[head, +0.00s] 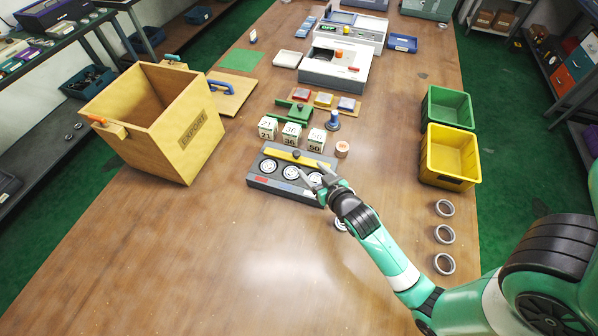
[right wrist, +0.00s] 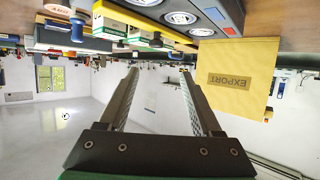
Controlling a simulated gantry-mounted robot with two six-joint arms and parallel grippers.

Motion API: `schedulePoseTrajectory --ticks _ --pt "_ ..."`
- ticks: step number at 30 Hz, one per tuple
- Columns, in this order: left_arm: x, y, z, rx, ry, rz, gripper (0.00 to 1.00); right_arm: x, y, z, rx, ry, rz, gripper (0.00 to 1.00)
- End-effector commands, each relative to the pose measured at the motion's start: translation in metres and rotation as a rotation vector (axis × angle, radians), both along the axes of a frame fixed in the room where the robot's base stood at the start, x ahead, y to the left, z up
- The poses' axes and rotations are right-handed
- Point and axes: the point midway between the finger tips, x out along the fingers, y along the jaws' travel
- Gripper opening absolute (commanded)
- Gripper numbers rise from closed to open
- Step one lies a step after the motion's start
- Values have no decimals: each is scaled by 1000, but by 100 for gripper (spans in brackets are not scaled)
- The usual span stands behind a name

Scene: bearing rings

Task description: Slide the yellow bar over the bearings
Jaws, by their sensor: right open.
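The yellow bar (head: 278,152) lies along the back edge of a dark grey bearing holder (head: 258,181) in the head view. A black knob stands at its middle. Several silver bearings sit in a row in the holder: a left one (head: 268,165), a middle one (head: 291,172) and a right one (head: 315,179), the last partly covered by my gripper. In the right wrist view the holder and bearings (right wrist: 180,18) appear upside down at the top. My right gripper (head: 314,174) is open and empty over the holder's right end; its fingers (right wrist: 160,80) are spread. My left gripper is out of view.
Numbered white blocks (head: 291,135) stand close behind the holder. Loose rings (head: 444,235) lie at the right, and one lies beneath my right arm. A wooden export box (head: 190,140) stands at left; green (head: 447,107) and yellow (head: 450,157) bins at right. The front table is clear.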

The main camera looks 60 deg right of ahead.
Motion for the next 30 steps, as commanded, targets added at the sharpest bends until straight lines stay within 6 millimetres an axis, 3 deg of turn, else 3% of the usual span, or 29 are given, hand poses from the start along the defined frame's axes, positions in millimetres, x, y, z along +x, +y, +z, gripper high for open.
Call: schedulePoseTrajectory --ticks 1,10,24,30 --pt "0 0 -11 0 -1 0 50 -5 -3 -13 2 5 -13 66" --pt "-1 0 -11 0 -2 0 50 1 -11 -14 2 2 -18 66" --pt "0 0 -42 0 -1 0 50 69 -64 -50 1 1 -17 66" --pt "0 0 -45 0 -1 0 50 80 -72 -53 1 0 -17 66"
